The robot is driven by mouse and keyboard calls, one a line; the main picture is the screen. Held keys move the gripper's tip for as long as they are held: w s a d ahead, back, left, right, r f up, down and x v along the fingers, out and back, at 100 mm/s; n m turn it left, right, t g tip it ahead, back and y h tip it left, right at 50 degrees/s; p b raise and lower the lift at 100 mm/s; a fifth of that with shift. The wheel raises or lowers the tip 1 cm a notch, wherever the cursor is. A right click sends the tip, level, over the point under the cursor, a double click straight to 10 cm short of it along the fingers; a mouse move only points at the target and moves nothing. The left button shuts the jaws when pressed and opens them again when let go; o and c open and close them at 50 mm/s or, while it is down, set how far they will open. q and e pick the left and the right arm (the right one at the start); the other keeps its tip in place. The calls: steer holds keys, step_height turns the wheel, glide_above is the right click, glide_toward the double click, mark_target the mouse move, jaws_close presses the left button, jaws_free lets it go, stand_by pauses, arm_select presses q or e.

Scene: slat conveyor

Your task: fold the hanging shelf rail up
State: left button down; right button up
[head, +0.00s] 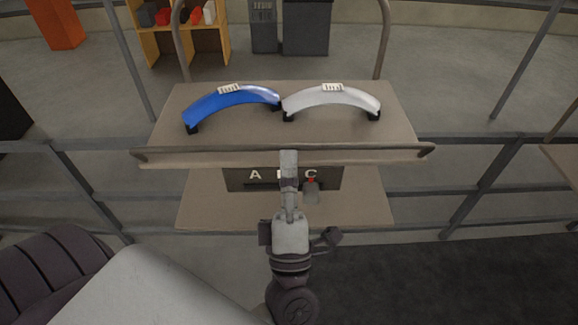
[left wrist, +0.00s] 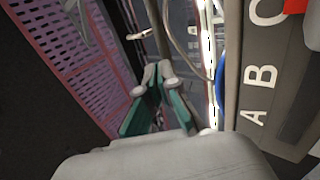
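The hanging shelf rail (head: 210,154) is a brown bar across the front edge of the hanging shelf (head: 160,128) in the head view, with bent ends. My left gripper (head: 289,158) covers the middle of the rail, seen edge-on. In the left wrist view its fingers (left wrist: 157,76) come close together where a brown bar, apparently the rail, runs into them. They look shut on it; the contact itself is hidden. My right gripper is out of view.
A blue arched part (head: 235,98) and a white arched part (head: 330,98) lie on the shelf. Below is a dark panel lettered A, B, C (head: 235,180), the B covered by my gripper. A yellow rack (head: 185,45) stands farther back.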

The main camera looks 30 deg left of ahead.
mark_target(289, 147)
arm_select(q)
steer(key=shift+p+x, duration=0.6)
steer(key=shift+x, duration=1.05)
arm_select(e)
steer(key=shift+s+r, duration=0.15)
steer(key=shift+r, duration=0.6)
arm_select(q)
steer(key=shift+w+r, duration=0.1)
steer(key=shift+r, duration=0.05)
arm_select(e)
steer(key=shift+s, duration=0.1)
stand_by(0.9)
